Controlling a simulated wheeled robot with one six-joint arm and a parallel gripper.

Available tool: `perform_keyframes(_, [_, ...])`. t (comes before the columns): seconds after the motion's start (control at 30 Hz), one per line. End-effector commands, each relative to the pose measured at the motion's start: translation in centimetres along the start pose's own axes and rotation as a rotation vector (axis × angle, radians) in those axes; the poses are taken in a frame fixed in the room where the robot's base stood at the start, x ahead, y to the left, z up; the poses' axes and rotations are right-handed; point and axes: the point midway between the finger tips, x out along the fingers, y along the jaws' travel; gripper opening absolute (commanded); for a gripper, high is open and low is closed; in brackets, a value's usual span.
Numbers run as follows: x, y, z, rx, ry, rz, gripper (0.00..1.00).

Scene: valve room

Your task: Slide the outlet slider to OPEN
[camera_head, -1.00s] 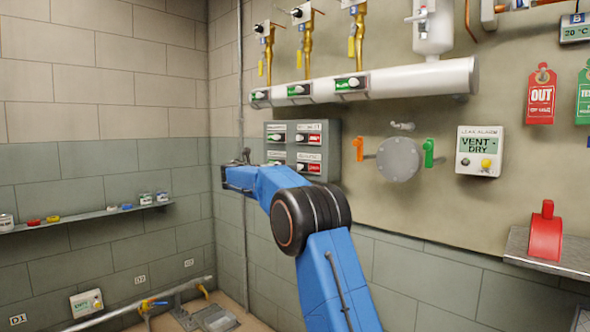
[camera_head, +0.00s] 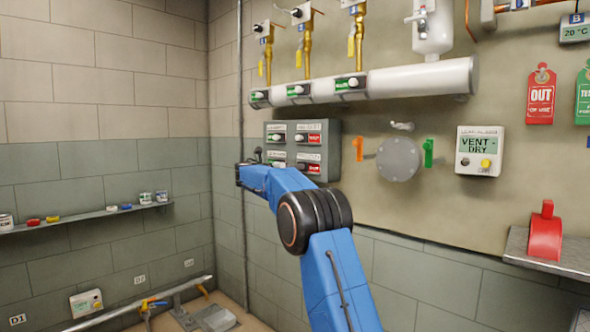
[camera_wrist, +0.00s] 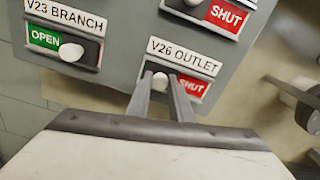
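In the head view the outlet slider (camera_head: 309,168) is at the panel's lower right; my fingers cannot be made out there.
The grey panel (camera_head: 333,150) carries other sliders, including V23 BRANCH (camera_wrist: 70,50), showing OPEN, close to the left. Orange (camera_head: 358,150) and green (camera_head: 428,152) handles flank a round flange (camera_head: 398,158) right of the panel. A white pipe (camera_head: 420,80) runs above.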

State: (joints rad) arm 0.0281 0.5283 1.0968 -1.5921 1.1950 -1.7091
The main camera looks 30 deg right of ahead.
Motion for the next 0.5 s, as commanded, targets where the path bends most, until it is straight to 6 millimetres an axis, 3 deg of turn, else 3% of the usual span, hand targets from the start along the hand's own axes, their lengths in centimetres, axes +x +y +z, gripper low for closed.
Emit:
perform_keyframes(0.17, [0.0,-0.4,0.0,0.001,-0.001,0.0,0.0])
perform_keyframes(0.5, [0.0,-4.8,-0.8,0.0,0.0,-0.001,0.0])
